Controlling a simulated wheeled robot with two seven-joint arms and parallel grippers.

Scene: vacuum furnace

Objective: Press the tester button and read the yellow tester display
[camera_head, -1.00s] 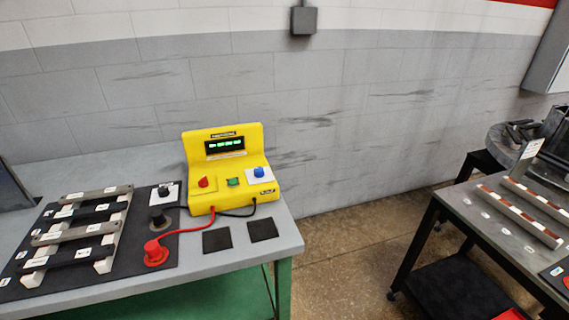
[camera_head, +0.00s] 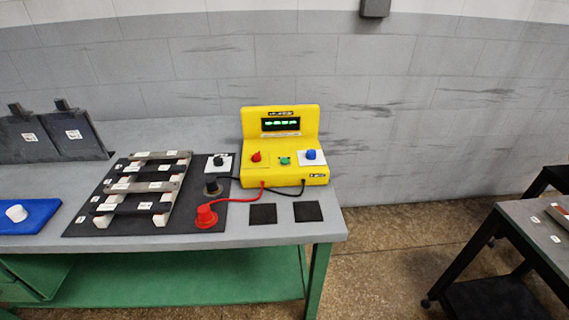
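The yellow tester (camera_head: 255,118) stands near the right end of the green-framed bench. Its dark display (camera_head: 281,125) shows green characters too small to read. On its lower front are a red knob or terminal (camera_head: 256,157), a green button (camera_head: 285,161) and a blue button (camera_head: 310,155) on a white plate. A red lead runs from the tester to a red probe (camera_head: 206,217), and a black lead to a dark probe (camera_head: 212,186); both stand on the bench to its left. Neither of my grippers is in view.
A black mat (camera_head: 88,221) holds a rack of light and dark bars. Two black pads (camera_head: 263,214) lie before the tester. A blue tray (camera_head: 40,213) and dark plates (camera_head: 75,135) are at left. Another table (camera_head: 524,225) stands at right, with open floor between.

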